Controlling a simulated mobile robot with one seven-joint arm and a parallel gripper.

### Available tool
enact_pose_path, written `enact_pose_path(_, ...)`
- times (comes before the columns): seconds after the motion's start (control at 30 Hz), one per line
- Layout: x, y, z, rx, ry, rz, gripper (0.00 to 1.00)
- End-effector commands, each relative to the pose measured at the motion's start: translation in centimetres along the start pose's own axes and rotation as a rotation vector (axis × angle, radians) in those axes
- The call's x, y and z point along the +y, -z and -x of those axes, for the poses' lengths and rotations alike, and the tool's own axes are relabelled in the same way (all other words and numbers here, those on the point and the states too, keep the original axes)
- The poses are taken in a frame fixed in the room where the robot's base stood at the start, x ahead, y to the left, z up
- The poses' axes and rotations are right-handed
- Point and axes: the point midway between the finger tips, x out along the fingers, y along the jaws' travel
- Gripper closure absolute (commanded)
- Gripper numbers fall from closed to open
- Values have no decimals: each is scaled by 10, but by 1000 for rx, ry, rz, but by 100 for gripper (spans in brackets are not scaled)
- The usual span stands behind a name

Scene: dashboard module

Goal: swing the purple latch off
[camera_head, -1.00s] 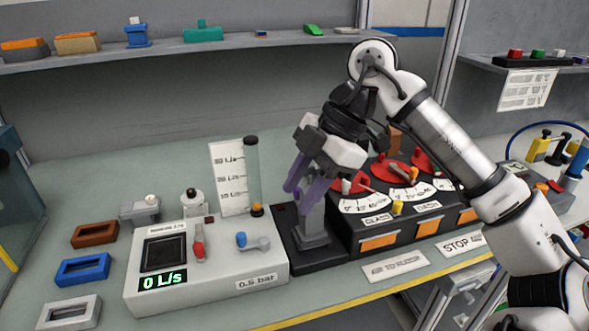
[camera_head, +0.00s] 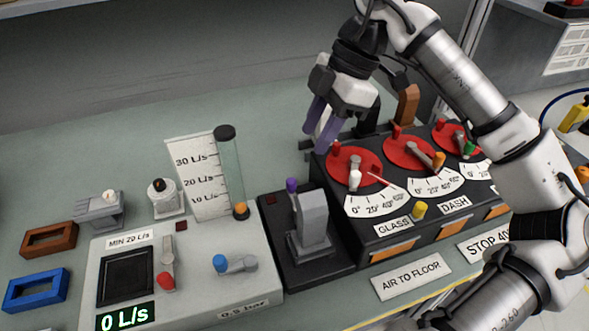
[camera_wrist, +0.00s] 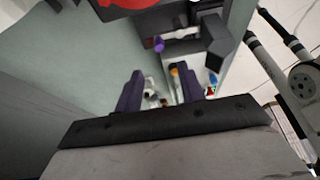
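The purple latch shows as a small purple knob (camera_head: 291,185) on a short stem at the upper left of a grey upright block (camera_head: 313,217). The block stands on a black base between the pressure panel and the dial box. In the wrist view the purple knob (camera_wrist: 159,44) lies beyond the fingertips. My gripper (camera_head: 319,135) is open, with purple fingers, above and behind the latch near the left dial. The gripper is apart from the latch.
The dial box (camera_head: 400,205) with red dials stands right of the latch. The pressure panel (camera_head: 200,285), reading 0 L/s, is on the left with a red-tipped and a blue-tipped lever. A clear flow tube (camera_head: 230,170) stands behind it. The back left bench is clear.

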Motion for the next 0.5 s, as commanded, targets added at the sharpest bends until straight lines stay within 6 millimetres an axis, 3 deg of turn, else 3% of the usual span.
enact_pose_path(0.3,0,1,-67,4,3,3,61)
enact_pose_path(0.5,0,1,-96,3,1,1,61)
